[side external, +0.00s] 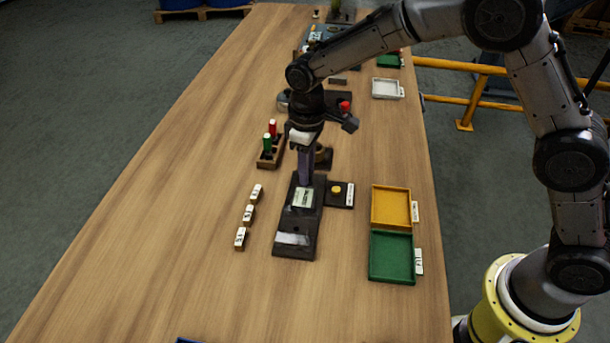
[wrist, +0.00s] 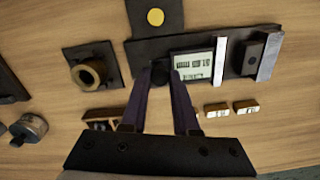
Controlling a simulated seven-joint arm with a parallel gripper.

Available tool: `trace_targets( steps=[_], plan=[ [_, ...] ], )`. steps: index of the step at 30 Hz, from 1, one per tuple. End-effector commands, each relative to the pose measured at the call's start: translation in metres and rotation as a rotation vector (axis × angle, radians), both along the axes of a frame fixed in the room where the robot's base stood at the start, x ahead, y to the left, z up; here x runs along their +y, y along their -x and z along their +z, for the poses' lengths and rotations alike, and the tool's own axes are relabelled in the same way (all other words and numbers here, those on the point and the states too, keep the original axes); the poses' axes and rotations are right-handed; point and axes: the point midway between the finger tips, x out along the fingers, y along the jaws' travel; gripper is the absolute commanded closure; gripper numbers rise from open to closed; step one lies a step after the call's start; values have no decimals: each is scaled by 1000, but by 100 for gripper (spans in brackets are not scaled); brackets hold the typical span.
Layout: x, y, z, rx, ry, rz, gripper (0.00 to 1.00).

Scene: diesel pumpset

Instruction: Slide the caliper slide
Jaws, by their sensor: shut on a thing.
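The caliper is a long dark block (side external: 281,222) on the table, and it also shows in the wrist view (wrist: 140,52). Its slide carries a pale display plate (side external: 303,197), which shows beside my fingertips in the wrist view (wrist: 197,68). A bright metal strip (side external: 292,239) lies across the block's near end, and another bright strip (wrist: 220,62) borders the display. My gripper (side external: 305,183) points down at the far end of the display. Its purple fingers (wrist: 167,74) are shut on the caliper slide. The gripped part is mostly hidden between the fingertips.
A dark plate with a yellow button (side external: 336,189) adjoins the caliper's right side. A yellow tray (side external: 391,189) and a green tray (side external: 371,258) stand farther right. Several white-topped blocks (side external: 249,213) line the left. A rack with red and green pieces (side external: 267,158) stands behind them. The near-left table is clear.

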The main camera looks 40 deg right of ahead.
Motion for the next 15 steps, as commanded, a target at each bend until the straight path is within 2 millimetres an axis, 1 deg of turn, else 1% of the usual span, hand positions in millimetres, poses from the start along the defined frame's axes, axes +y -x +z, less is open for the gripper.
trace_targets(
  steps=[1,7,8,12,13,15],
  plan=[
    [-2,-3,1,-3,-1,-1,100],
    [-2,-2,1,-3,-1,0,100],
    [-2,-2,1,-3,-1,0,69],
    [-2,-2,1,-3,-1,0,44],
    [-2,-2,1,-3,-1,0,41],
    [-2,-2,1,-2,0,0,41]
  ],
)
